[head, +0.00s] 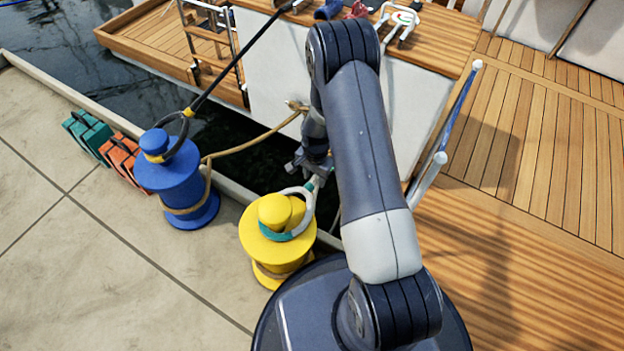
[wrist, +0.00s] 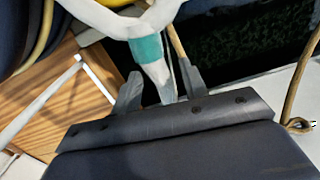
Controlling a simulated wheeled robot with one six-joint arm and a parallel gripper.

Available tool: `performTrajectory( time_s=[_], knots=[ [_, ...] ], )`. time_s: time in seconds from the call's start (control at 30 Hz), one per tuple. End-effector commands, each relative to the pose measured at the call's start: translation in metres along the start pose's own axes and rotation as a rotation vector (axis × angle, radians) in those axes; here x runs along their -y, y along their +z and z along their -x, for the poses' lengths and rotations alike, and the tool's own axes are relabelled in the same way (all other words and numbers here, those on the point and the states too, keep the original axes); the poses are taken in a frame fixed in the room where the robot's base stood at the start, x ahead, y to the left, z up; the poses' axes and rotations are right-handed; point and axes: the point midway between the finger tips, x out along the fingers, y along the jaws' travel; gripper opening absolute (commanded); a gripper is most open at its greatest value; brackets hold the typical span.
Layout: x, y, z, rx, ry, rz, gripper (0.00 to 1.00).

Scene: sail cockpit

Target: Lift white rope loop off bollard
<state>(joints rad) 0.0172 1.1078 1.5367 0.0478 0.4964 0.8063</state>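A yellow bollard (head: 268,247) stands at the quay edge in the head view. A white rope loop (head: 307,208), with a teal stretch along its near side, lies around the bollard's top knob. In the wrist view the white rope (wrist: 105,20) narrows at a teal band (wrist: 146,49) into a stem. My gripper (head: 315,170) is beside the loop, on its boat side. In the wrist view my gripper (wrist: 160,86) has its fingers apart, with the rope stem between them. A gap shows beside the left finger, so it looks open. The far side of the bollard is partly hidden.
A blue bollard (head: 172,185) with a tan rope (head: 250,143) and a dark line stands to the left. Teal (head: 88,133) and orange (head: 122,158) cases sit behind it. Dark water separates quay and boat. A metal post (head: 428,180) rises to the right of my arm.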

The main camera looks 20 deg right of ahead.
Motion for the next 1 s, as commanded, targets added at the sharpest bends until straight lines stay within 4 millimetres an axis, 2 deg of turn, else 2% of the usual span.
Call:
performTrajectory(
  time_s=[1.0],
  knots=[
    [-0.0002, 0.0002, 0.0, 0.0, 0.0, 0.0, 0.0]
  ],
)
